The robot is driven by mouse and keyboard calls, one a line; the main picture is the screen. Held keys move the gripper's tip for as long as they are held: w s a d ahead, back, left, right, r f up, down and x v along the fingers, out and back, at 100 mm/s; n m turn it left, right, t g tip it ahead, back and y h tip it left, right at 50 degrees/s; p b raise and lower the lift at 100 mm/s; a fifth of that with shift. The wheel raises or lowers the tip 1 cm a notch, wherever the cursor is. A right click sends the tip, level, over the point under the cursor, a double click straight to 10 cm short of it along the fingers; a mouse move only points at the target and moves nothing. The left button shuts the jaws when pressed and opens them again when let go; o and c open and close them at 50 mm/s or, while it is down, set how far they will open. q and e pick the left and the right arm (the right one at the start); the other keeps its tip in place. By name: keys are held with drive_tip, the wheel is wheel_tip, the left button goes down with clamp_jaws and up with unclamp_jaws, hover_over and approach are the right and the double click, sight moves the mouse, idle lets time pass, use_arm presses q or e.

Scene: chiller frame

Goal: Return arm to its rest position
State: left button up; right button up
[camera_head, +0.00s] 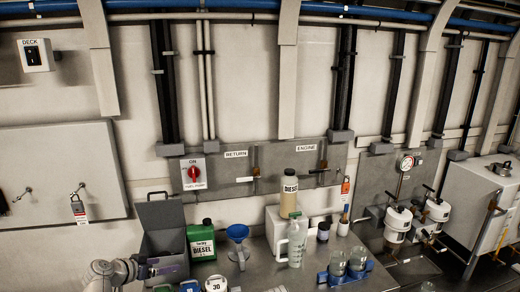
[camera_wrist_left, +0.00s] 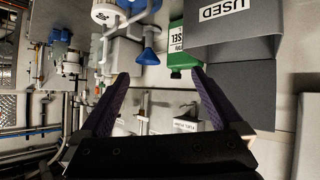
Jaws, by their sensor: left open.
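My left arm (camera_head: 108,270) comes in at the lower left of the head view. My left gripper (camera_head: 170,268) is just in front of the grey open-lidded box. In the left wrist view its two purple fingers (camera_wrist_left: 160,74) stand wide apart with nothing between them. My right gripper is in neither view.
The grey box (camera_head: 163,216), marked USED in the wrist view (camera_wrist_left: 226,12), is close to my left gripper. A green diesel can (camera_head: 201,241), a blue funnel (camera_head: 238,234) and a clear jug (camera_head: 296,243) stand to its right. A blue holder with beakers (camera_head: 345,272) stands further right.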

use_arm(q)
drive_tip(key=s+d+f+g+b, duration=0.1)
drive_tip(key=s+d+f+g, duration=0.15)
drive_tip(key=d, duration=0.35)
drive_tip(key=s+d+f+m+g+b, duration=0.1)
drive_tip(key=s+d+f+g, duration=0.15)
drive_tip(key=d+f, duration=0.2)
drive_tip(key=s+d+f+g+b, duration=0.1)
drive_tip(key=s+d+f, duration=0.2)
drive_tip(key=d, duration=0.4)
drive_tip(key=s+d+f+g+y+b, duration=0.1)
drive_tip(key=s+d+f+g+y, duration=0.1)
drive_tip(key=s, duration=0.5)
drive_tip(key=s+d+f+n+g+y+b, duration=0.1)
drive_tip(key=s+d+f+g+y, duration=0.1)
drive_tip(key=s+d+y, duration=0.3)
drive_tip(key=shift+s+d+f+b, duration=0.35)
drive_tip(key=shift+s+f, duration=0.55)
drive_tip(key=shift+s, duration=0.4)
